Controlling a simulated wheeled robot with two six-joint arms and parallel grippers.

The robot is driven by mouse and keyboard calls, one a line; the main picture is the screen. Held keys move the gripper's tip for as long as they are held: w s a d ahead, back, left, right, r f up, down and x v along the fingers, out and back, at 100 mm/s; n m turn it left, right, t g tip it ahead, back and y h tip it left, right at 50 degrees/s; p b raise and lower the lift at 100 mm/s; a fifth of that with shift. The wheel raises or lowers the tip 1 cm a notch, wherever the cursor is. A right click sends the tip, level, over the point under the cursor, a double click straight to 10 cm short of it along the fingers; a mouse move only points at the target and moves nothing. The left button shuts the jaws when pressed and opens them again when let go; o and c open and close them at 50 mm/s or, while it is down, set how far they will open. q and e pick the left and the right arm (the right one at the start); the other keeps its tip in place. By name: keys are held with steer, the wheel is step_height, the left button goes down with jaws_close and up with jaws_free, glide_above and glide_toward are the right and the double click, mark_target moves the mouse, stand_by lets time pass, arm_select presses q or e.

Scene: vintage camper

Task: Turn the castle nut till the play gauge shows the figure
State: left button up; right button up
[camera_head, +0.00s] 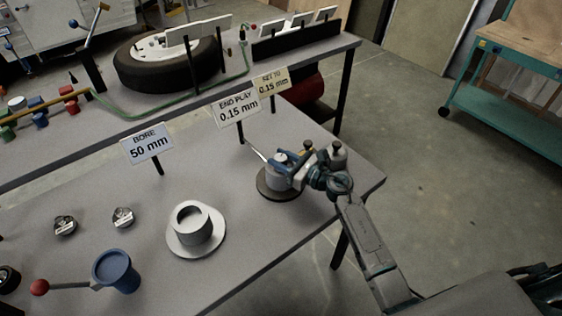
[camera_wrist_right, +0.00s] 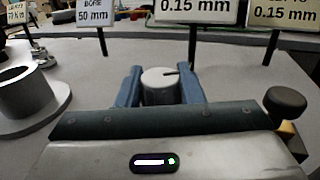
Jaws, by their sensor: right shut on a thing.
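The castle nut (camera_wrist_right: 160,85) is a grey round piece with a dark mark on top, seen in the right wrist view. My right gripper (camera_head: 279,162) is shut on it, with a blue finger (camera_wrist_right: 127,88) on each side. In the head view the gripper partly hides the nut, above a round dark base (camera_head: 277,193) near the bench's right edge. The play gauge sign (camera_head: 238,108) reads "END PLAY 0.15 mm". The sign (camera_head: 271,82) beside it reads "0.15 mm" under "SET TO". My left gripper is not in view.
A grey flanged hub (camera_head: 184,253) stands left of my right gripper. A "BORE 50 mm" sign (camera_head: 147,143), two small metal parts, a blue cup (camera_head: 116,272) and a red-knobbed lever (camera_head: 39,287) are farther left. A tire (camera_head: 150,72) lies on the rear bench.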

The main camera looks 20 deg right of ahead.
stand_by(0.3)
steer(key=o, duration=1)
steer(key=shift+c, duration=0.2)
steer(key=shift+s+d+f, duration=0.1)
steer(key=shift+s+d, duration=0.05)
steer(key=b+v, duration=0.3)
steer(key=v, duration=0.7)
steer(key=shift+s+b, duration=0.15)
steer(key=shift+b, duration=0.25)
steer(key=shift+d, duration=0.1)
